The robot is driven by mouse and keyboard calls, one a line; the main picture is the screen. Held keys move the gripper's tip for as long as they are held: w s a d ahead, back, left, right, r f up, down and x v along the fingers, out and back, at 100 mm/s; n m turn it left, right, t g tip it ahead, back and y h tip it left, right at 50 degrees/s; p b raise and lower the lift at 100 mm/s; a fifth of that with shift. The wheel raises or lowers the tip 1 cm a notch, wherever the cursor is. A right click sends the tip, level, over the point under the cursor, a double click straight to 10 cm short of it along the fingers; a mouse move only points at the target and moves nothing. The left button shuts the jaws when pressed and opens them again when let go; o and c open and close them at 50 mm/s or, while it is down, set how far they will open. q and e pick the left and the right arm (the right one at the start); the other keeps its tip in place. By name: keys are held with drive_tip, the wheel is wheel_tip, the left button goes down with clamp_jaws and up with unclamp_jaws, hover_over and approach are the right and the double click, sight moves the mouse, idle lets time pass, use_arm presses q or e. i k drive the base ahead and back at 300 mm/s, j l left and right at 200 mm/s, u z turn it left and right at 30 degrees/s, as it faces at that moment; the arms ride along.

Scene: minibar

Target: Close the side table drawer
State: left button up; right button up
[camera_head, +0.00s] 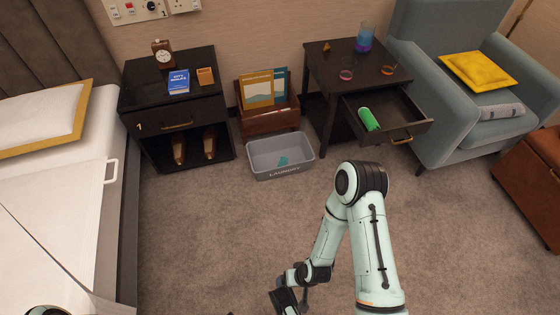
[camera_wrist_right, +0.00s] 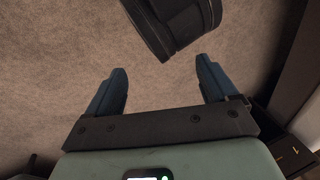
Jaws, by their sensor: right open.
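The dark side table (camera_head: 318,69) stands at the upper right in the head view, beside the armchair. Its drawer (camera_head: 408,124) is pulled out toward the front right, with a brass handle (camera_head: 401,140) on its front. A green cylinder (camera_head: 369,119) lies inside the drawer. My right arm reaches down in front of the table, and its hand is low at the bottom edge of the head view, well apart from the drawer. In the right wrist view my right gripper (camera_wrist_right: 163,71) is open, with nothing between its fingers. My left gripper is out of view.
A grey laundry basket (camera_head: 281,170) and a wooden magazine box (camera_head: 270,121) stand left of the table. A dark nightstand (camera_head: 204,108) is further left, by the bed (camera_head: 62,205). A blue-grey armchair (camera_head: 449,133) stands right of the drawer. Open carpet lies in front.

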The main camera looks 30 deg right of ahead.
sight(398, 117)
drive_tip(key=k+l+z, duration=0.1)
drive_tip(key=z, duration=1.6)
drive_tip(key=k+l, duration=0.05)
drive_tip(key=l, duration=0.05)
